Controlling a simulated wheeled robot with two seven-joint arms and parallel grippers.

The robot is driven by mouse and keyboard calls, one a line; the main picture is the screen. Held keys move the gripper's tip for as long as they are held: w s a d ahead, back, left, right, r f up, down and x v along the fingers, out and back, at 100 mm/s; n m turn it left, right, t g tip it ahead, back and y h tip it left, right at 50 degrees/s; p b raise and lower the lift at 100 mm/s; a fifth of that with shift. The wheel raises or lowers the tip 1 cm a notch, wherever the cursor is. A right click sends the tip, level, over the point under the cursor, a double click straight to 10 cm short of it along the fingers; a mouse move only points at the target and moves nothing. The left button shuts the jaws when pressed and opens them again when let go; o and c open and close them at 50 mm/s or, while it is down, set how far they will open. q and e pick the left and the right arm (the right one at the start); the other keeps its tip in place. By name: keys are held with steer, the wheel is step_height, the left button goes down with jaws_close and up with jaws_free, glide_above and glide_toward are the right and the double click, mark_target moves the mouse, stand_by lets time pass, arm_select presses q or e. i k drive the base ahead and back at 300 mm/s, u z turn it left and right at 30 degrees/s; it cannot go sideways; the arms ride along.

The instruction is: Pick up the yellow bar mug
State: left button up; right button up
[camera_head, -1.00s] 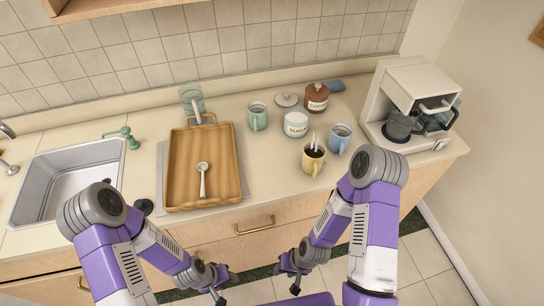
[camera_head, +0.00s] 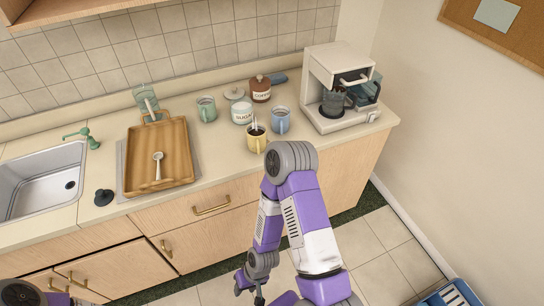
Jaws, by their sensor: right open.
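The yellow mug (camera_head: 257,142) stands upright near the front edge of the counter, with dark contents and a pale thing sticking up from it. Its handle is on the right side. Just in front of it in the picture is the elbow of my right arm. My right gripper (camera_head: 250,292) hangs low at the bottom, over the floor in front of the cabinets, well below and apart from the mug. It is open and empty. Only a bit of my left arm shows at the bottom left corner; its gripper is out of view.
Close around the mug stand a blue mug (camera_head: 280,121), a sugar jar (camera_head: 242,112), a green mug (camera_head: 206,109) and a coffee jar (camera_head: 260,90). A wooden tray (camera_head: 135,165) with a spoon lies left; a coffee maker (camera_head: 316,74) stands right. A blue crate (camera_head: 452,296) is at bottom right.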

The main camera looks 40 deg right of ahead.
mark_target(256, 133)
steer(key=u, duration=0.1)
steer(key=k, duration=0.15)
steer(key=z, duration=1.05)
